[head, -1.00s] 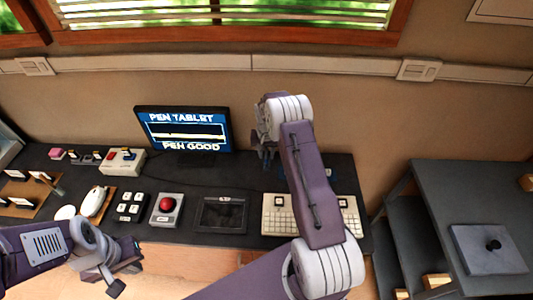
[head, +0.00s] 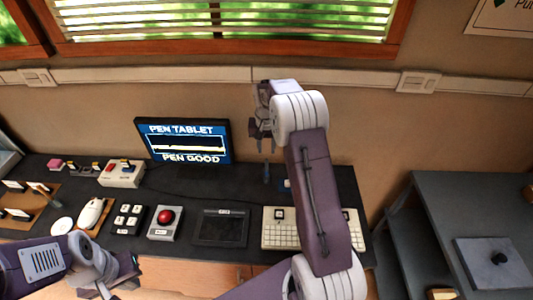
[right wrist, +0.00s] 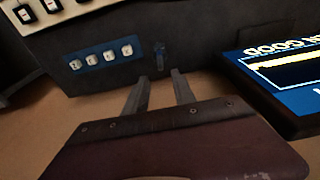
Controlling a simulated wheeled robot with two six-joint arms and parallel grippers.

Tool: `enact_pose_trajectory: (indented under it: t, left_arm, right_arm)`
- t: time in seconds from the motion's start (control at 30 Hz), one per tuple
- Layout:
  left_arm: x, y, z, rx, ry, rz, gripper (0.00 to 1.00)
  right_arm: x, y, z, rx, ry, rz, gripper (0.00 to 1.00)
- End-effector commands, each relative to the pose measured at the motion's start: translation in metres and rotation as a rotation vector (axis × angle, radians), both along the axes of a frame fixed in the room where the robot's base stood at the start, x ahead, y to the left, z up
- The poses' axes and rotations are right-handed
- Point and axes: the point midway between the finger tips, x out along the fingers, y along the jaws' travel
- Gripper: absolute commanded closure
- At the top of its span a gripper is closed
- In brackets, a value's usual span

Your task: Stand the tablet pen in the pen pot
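A slim blue upright thing (head: 267,172), which looks like the tablet pen, stands on the dark desk just below my right gripper (head: 262,132). In the right wrist view it is a small dark-blue shape (right wrist: 160,52) beyond the fingertips. A dark pot around its foot cannot be made out against the desk. My right gripper (right wrist: 161,77) points down, its two fingers apart with nothing between them. My left gripper (head: 122,277) is low at the front left, empty, its fingers apart.
A monitor (head: 186,141) reading "PEN TABLET" and "PEN GOOD" stands to the left. On the desk are a flat tablet (head: 222,228), a red-button box (head: 166,223), a keyboard (head: 284,236) and a small blue key panel (right wrist: 103,55). The wall is close behind.

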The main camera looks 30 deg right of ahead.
Motion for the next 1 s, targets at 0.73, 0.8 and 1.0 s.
enact_pose_trajectory:
  t: [0.73, 0.8, 1.0]
  left_arm:
    - [0.0, 0.0, 0.0, 0.0, 0.0, 0.0, 1.0]
    - [0.0, 0.0, 0.0, 0.0, 0.0, 0.0, 1.0]
    - [0.0, 0.0, 0.0, 0.0, 0.0, 0.0, 1.0]
  right_arm:
    - [-0.215, 0.139, 0.002, 0.028, 0.024, 0.488, 0.69]
    - [-0.23, 0.143, 0.0, 0.028, 0.026, 0.513, 0.69]
    - [-0.241, 0.145, -0.003, 0.029, 0.029, 0.531, 0.69]
